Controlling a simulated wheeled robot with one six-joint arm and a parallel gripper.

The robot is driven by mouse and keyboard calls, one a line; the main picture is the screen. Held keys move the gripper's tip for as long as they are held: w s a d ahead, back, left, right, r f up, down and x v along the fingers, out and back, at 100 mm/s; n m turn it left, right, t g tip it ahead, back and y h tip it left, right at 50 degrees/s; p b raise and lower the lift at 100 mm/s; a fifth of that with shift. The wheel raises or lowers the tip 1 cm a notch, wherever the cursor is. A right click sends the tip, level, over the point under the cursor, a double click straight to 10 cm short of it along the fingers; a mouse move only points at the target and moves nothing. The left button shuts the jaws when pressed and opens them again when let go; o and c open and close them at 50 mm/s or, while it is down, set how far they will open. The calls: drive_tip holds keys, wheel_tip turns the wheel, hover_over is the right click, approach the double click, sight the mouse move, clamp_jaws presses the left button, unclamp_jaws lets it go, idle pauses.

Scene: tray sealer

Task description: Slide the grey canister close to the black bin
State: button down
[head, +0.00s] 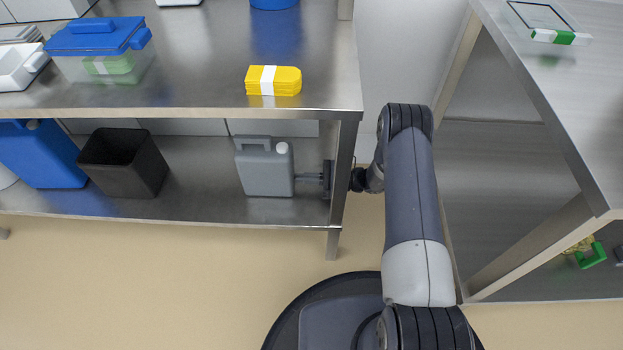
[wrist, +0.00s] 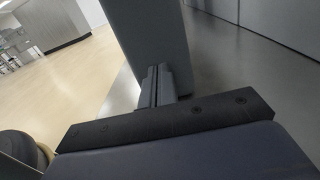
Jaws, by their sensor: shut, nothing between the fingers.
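The grey canister (head: 265,170) stands upright on the lower shelf, with a handle and a white cap on top. The black bin (head: 126,165) is on the same shelf, further left, with a wide gap between them. My gripper (head: 299,178) is shut and empty at the canister's right side, with its fingertips touching or nearly touching it. In the wrist view, my shut fingers (wrist: 157,84) point at the canister's side (wrist: 152,35), which fills the upper middle. The fingertips' exact contact is hard to tell.
A blue jerrycan (head: 42,155) stands left of the bin. The lower shelf (head: 200,185) is clear between bin and canister. A table leg (head: 342,175) stands by my wrist, and the tabletop edge (head: 180,113) runs above. The tabletop holds a yellow pack (head: 273,80) and a blue-lidded box (head: 98,65).

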drive_tip(key=shift+a, duration=0.9)
